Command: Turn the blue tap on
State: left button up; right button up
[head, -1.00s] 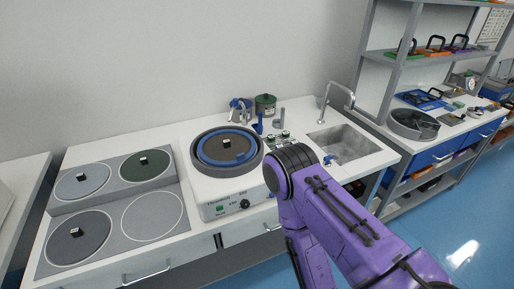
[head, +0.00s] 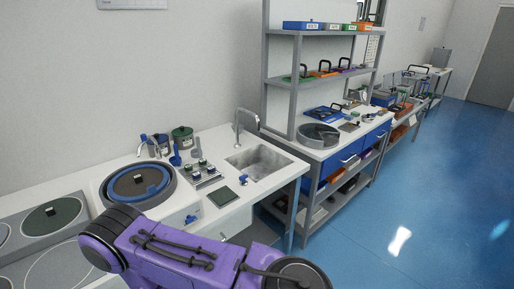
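A small blue handle-like part (head: 243,179) sits at the front left of the sink (head: 258,163); it may be the blue tap, but it is too small to be sure. A grey curved faucet (head: 240,125) stands behind the sink. Another small blue part (head: 190,218) is on the front of the polishing machine (head: 138,186), near its right side. More blue parts (head: 157,146) stand behind the machine's disc. A purple arm of mine crosses the bottom of the view in front of the counter. Neither gripper is in view.
A dark green square plate (head: 222,197) lies on the counter (head: 235,214) left of the sink. A green jar (head: 182,138) stands at the back. A shelf unit (head: 291,90) stands right of the sink, with a grey round basin (head: 318,136). The blue floor (head: 400,210) at right is clear.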

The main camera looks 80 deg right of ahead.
aim_at(243, 178)
jog(key=k, duration=0.45)
jog(key=z, duration=0.85)
